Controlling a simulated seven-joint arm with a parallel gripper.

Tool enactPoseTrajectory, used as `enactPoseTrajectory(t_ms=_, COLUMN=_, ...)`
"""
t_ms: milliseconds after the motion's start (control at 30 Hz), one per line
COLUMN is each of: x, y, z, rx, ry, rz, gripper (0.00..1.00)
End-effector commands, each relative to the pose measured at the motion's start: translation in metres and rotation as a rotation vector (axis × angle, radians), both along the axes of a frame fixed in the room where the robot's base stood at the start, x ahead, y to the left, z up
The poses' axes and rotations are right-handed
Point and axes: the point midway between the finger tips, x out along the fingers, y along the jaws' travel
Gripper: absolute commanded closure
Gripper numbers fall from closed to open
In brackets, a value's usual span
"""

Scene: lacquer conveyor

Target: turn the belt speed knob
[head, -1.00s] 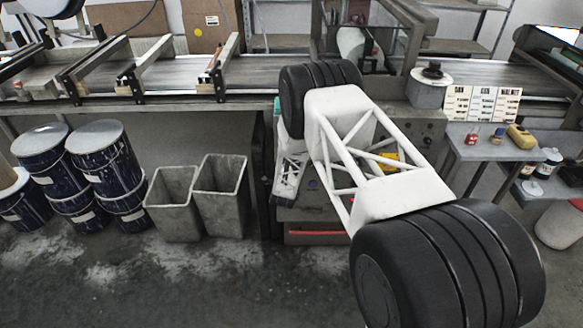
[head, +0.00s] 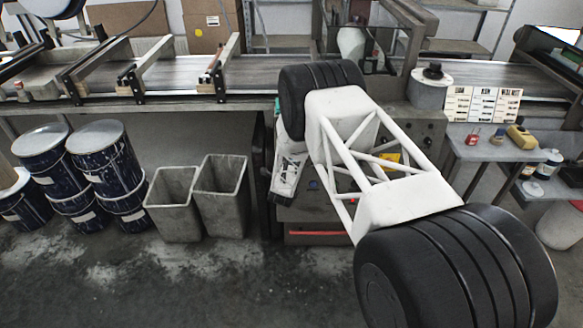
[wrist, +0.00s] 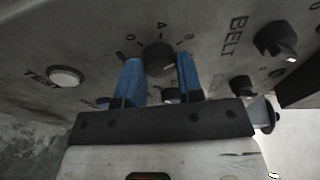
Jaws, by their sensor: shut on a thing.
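In the wrist view a dark round knob (wrist: 158,54) sits on the worn grey control panel (wrist: 205,25), with a scale around it on which 0, 4 and 8 can be read. My gripper (wrist: 158,62) has its two blue fingers on either side of this knob and is shut on it. The lettering BELT (wrist: 238,36) runs to the right of the knob. In the head view the control panel (head: 428,132) shows beside my arm, which hides the gripper and the held knob.
In the wrist view a white TEST button (wrist: 66,77) lies left of the fingers and another dark knob (wrist: 274,40) lies right. In the head view the conveyor belt (head: 255,70) runs behind; grey bins (head: 222,195), blue drums (head: 100,160) and a side table (head: 490,150) stand around.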

Motion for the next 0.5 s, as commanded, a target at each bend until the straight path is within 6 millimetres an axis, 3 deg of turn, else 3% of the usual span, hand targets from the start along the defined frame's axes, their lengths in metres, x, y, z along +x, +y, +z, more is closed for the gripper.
enactPoseTrajectory(t_ms=67, x=0.0004, y=0.0002, z=0.0007, rx=0.000, ry=-0.001, rz=0.000, gripper=0.90)
enactPoseTrajectory(t_ms=100, x=0.0005, y=0.0002, z=0.0006, rx=0.000, ry=-0.001, rz=0.000, gripper=0.61)
enactPoseTrajectory(t_ms=233, x=0.0003, y=0.0002, z=0.0005, rx=0.000, ry=-0.001, rz=0.000, gripper=0.42)
enactPoseTrajectory(t_ms=500, x=0.0000, y=0.0001, z=0.0002, rx=-0.001, ry=0.000, rz=0.000, gripper=0.41)
